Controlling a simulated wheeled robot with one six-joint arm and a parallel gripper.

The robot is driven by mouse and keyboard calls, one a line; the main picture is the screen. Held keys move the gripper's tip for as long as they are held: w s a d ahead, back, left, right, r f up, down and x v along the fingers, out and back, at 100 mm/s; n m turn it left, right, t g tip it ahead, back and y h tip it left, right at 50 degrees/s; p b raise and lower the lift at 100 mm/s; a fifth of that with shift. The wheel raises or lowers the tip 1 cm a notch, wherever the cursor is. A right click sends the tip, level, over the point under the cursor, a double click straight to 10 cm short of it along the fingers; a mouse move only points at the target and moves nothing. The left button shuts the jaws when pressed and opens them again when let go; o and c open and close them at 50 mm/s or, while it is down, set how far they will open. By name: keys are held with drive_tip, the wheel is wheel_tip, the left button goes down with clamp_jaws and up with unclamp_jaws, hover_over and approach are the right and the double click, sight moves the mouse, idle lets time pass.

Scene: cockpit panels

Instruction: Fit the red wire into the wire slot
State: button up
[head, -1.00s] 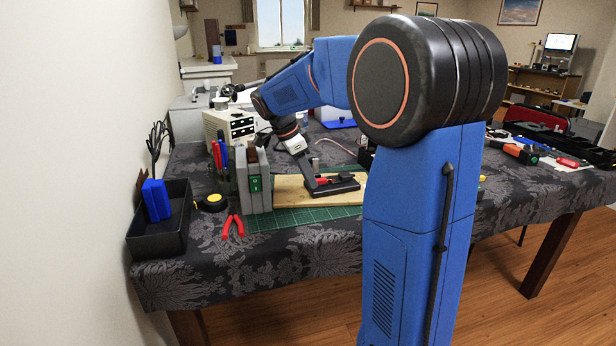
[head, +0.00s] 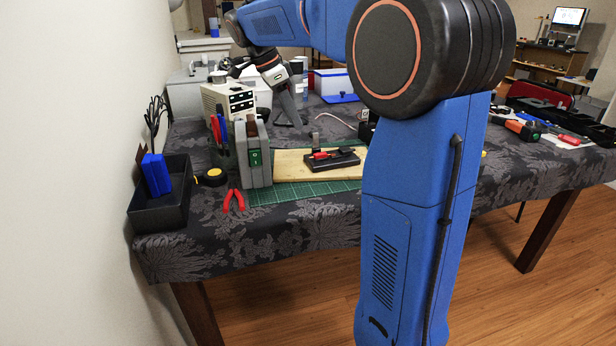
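A small black block (head: 345,161) lies on the light wooden board, with a small red piece (head: 322,155) on its top. I cannot tell whether this red piece is the red wire, and no wire slot can be made out at this size. A thin pale reddish wire (head: 337,119) curves on the table behind the board. My gripper (head: 290,118) points down above the back of the table, behind and left of the block and apart from it. Its fingers are small and dark, so their opening and any held thing are unclear.
The wooden board (head: 290,167) lies on a green cutting mat (head: 300,190). A grey device with a green switch (head: 255,158) stands left of the block. Red pliers (head: 234,200), a tape roll (head: 212,178) and a black tray (head: 150,213) are further left. My arm hides the table's middle right.

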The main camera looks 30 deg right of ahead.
drive_tip(key=s+a+f+n+t+y, duration=0.1)
drive_tip(key=s+a+f+n+t, duration=0.1)
drive_tip(key=s+f+n, duration=0.4)
drive_tip(key=s+a+f+n+t+y, duration=0.1)
drive_tip(key=s+a+f+n, duration=0.4)
drive_tip(key=s, duration=0.9)
drive_tip(key=s+a+f+n+t+y, duration=0.2)
drive_tip(key=s+a+f+n, duration=0.2)
drive_tip(key=s+n, duration=0.5)
wheel_tip(320, 180, down, 3)
drive_tip(key=shift+s+a+r+n+t, duration=0.15)
drive_tip(key=shift+s+n+t, duration=0.2)
drive_tip(key=shift+s, duration=0.75)
